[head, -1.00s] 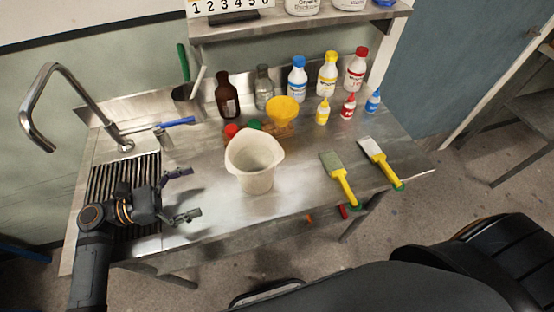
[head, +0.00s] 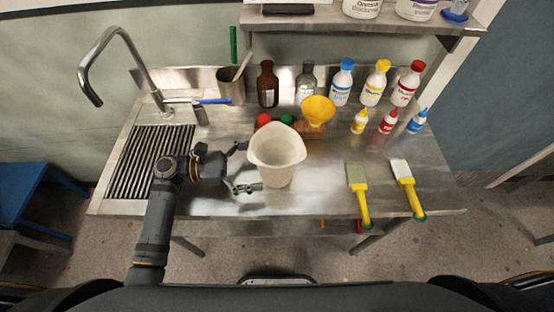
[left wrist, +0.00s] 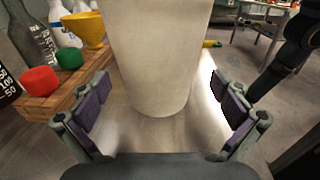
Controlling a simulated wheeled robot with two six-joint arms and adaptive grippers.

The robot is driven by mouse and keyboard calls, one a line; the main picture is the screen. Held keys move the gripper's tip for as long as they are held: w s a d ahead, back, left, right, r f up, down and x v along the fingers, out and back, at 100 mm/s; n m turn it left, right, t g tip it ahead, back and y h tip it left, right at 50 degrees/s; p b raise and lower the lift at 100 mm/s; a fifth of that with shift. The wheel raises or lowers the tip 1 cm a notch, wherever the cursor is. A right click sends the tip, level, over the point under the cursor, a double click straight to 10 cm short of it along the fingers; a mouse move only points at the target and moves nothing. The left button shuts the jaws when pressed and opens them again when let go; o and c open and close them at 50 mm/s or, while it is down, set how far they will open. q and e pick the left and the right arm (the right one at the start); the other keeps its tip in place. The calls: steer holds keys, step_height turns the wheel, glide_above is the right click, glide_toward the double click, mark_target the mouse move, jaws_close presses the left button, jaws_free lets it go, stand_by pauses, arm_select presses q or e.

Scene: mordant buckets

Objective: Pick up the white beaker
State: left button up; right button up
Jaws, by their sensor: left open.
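In the left wrist view the beaker (left wrist: 160,60) stands between and beyond the two open fingers of the gripper (left wrist: 163,105), with gaps visible on both sides. Its rim is out of the wrist view. My right gripper is not seen in the head view.
A wooden block (left wrist: 50,95) with red and green caps and a yellow funnel (head: 318,110) sit close behind the beaker. Two yellow-handled brushes (head: 361,195) lie to the right. Several bottles line the back. A drain grid (head: 150,160) and faucet (head: 115,65) are left.

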mark_target(276, 162)
arm_select(q)
steer(key=d, duration=0.2)
steer(key=d+p, duration=0.1)
steer(key=d, duration=0.1)
steer(key=shift+w+d+r, duration=0.1)
steer(key=shift+w+r, duration=0.1)
steer(key=shift+w, duration=0.1)
steer(key=shift+d+f, duration=0.15)
steer(key=shift+d, duration=0.25)
steer(key=shift+a, duration=0.2)
steer(key=c, duration=1.6)
